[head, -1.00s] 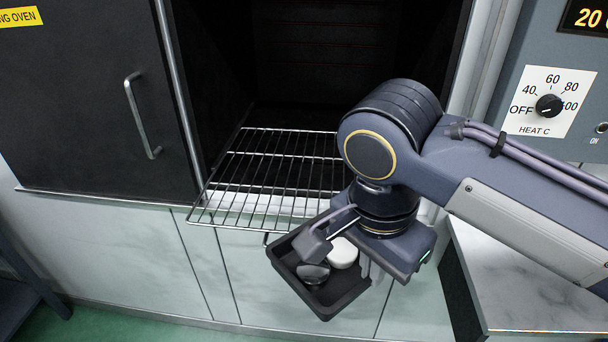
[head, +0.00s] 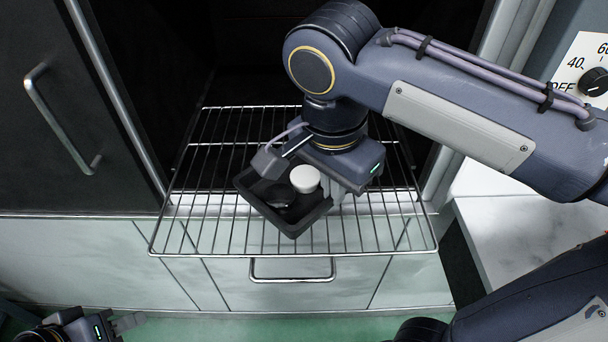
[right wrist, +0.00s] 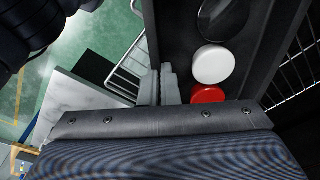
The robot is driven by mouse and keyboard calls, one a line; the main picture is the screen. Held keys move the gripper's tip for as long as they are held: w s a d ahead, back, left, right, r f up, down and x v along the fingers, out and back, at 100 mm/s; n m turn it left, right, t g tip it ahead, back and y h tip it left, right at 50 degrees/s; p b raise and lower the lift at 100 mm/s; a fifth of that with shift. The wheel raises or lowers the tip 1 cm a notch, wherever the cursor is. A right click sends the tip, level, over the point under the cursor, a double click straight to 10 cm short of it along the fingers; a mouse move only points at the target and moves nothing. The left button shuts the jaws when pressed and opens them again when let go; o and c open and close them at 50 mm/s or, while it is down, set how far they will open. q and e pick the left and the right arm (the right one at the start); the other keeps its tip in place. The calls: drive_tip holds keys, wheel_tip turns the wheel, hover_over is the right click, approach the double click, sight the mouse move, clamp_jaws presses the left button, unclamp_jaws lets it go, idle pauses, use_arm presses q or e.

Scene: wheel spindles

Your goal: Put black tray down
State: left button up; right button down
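The black tray (head: 296,226) is over the front part of the pulled-out wire rack (head: 210,225) in the head view. I cannot tell whether it touches the wires. It holds a white round piece (head: 305,179) and a dark round piece (head: 272,192); the right wrist view also shows a red round piece (right wrist: 208,94) in it. My right gripper (head: 337,198) is shut on the tray's side wall; its fingers (right wrist: 161,86) show there in the right wrist view. My left gripper (head: 128,322) is at the bottom left, away from the tray; its opening is unclear.
The dark oven is open behind the rack, with its black door (head: 60,110) swung out at left. A drawer handle (head: 292,270) is below the rack. A marble counter (head: 510,215) and a control panel with a dial (head: 594,82) stand at right. Bare rack surrounds the tray.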

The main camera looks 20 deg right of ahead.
drive_tip(key=w+f, duration=0.1)
drive_tip(key=w, duration=0.1)
drive_tip(key=w+f, duration=0.1)
drive_tip(key=w, duration=0.1)
drive_tip(key=w+p, duration=0.1)
drive_tip(key=w, duration=0.1)
drive_tip(key=shift+w+d+f, duration=0.3)
drive_tip(key=shift+f, duration=0.1)
drive_tip(key=w+f, duration=0.4)
drive_tip(key=f, duration=0.1)
drive_tip(key=shift+d+f, duration=0.1)
drive_tip(key=shift+d, duration=0.05)
drive_tip(key=shift+w+f, duration=0.15)
drive_tip(key=shift+f, duration=0.8)
drive_tip(key=shift+w+f, duration=0.15)
drive_tip(key=shift+f, duration=0.8)
drive_tip(key=shift+f, duration=0.15)
drive_tip(key=c, duration=1.7)
unclamp_jaws()
